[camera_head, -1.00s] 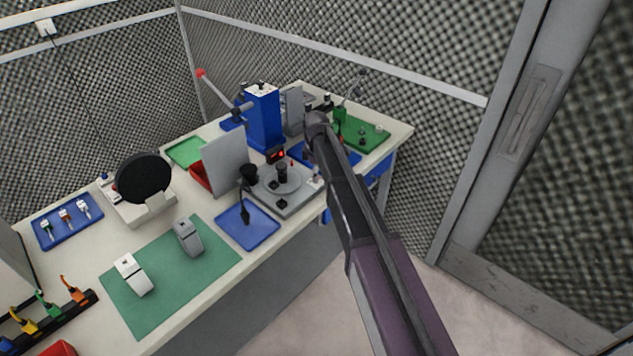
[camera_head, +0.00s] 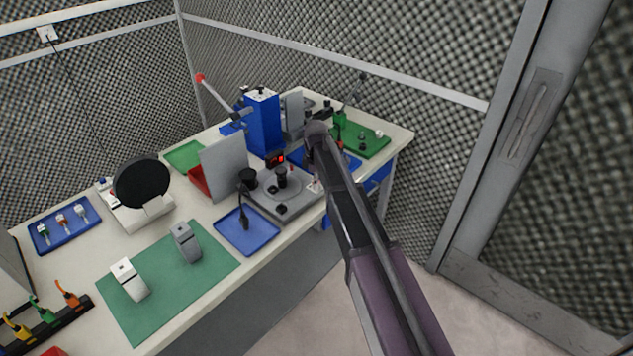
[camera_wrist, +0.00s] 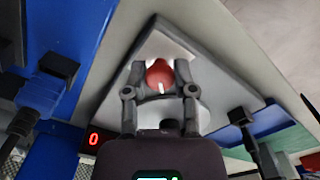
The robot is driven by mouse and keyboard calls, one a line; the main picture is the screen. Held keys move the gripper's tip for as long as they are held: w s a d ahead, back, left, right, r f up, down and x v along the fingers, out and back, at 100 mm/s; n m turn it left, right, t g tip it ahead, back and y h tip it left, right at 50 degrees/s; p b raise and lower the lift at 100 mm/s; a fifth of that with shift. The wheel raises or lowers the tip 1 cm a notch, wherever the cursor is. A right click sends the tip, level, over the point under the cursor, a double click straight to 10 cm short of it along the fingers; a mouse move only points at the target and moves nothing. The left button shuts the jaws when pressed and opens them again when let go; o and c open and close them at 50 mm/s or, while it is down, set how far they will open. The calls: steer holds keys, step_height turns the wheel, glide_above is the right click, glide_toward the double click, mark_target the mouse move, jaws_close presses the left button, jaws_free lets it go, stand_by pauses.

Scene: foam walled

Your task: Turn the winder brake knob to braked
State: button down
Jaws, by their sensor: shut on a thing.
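The winder is a grey plate-like unit (camera_head: 262,200) with black round parts on top, near the table's front edge in the head view. In the wrist view, a red knob (camera_wrist: 159,72) with a white mark on its edge stands on the pale grey winder top (camera_wrist: 178,48). My gripper (camera_wrist: 161,76) has its two dark fingers shut on opposite sides of this knob. The white mark points toward the gripper's palm, at the bottom of the picture. In the head view my arm hides the gripper and the knob's grip.
A red digital display (camera_head: 275,158) stands behind the winder; it reads 0 in the wrist view (camera_wrist: 93,139). A blue tray (camera_head: 247,230) with a black tool lies left of the winder. A tall blue press (camera_head: 263,125) and a grey upright panel (camera_head: 224,166) stand behind.

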steer(key=shift+m, duration=0.3)
steer(key=m, duration=0.3)
steer(key=shift+s+m, duration=0.1)
steer(key=shift+m, duration=0.3)
steer(key=m, duration=0.4)
steer(key=shift+m, duration=0.3)
steer(key=m, duration=0.4)
steer(key=shift+s+m, duration=0.1)
steer(key=shift+m, duration=2.5)
steer(key=shift+c, duration=2)
jaws_free()
